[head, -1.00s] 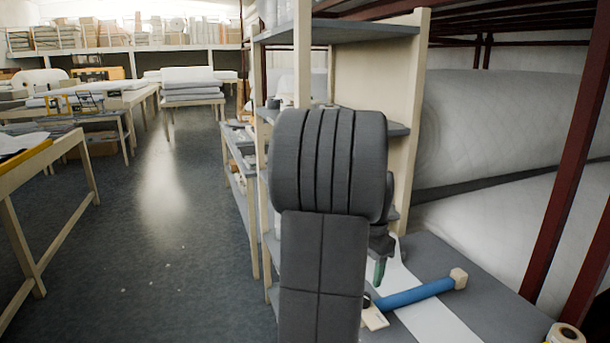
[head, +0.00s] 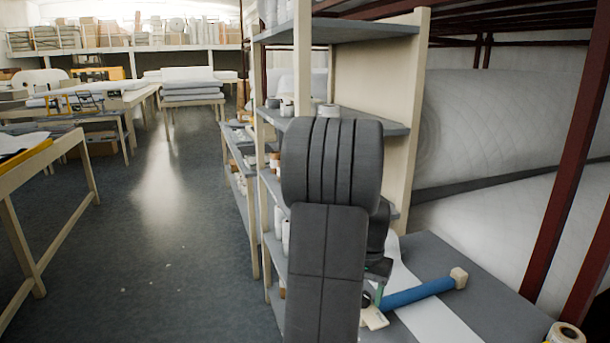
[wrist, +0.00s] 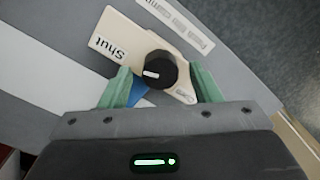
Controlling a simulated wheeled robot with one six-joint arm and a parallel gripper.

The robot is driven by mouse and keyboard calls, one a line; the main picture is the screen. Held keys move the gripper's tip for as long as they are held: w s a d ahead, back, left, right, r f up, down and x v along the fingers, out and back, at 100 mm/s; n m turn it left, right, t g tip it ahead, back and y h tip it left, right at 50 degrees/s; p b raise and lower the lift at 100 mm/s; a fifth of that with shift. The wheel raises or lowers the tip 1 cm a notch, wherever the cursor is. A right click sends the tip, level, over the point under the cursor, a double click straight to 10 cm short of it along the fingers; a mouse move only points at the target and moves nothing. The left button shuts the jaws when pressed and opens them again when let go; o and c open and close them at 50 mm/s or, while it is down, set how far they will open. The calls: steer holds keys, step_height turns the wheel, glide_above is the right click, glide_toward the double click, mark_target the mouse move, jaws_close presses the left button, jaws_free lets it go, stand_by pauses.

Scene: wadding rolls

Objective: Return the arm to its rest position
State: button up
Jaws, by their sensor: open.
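My gripper (wrist: 163,84) is open, with its two green fingers apart in the wrist view. Between and beyond the fingers is a black knob (wrist: 156,70) with a white mark. The knob sits on a cream plate (wrist: 120,42) with the printed word "Shut". I cannot tell whether the fingers touch the knob. In the head view the cream plate (head: 375,319) lies on the grey shelf top, partly hidden behind my arm. My gripper is mostly hidden there too, close above the plate.
A blue bar with a pale block end (head: 418,293) lies right of the plate. Shelves with jars (head: 286,235) stand close behind my arm. Large white rolls (head: 510,125) and a dark red post (head: 565,160) are at right. The floor (head: 150,240) at left is clear.

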steer(key=n, duration=0.4)
steer(key=n+b, duration=0.1)
steer(key=n, duration=0.3)
steer(key=n+b, duration=0.1)
steer(key=n, duration=0.3)
steer(key=shift+n+b, duration=0.45)
steer(key=shift+n, duration=1.55)
steer(key=shift+a, duration=0.1)
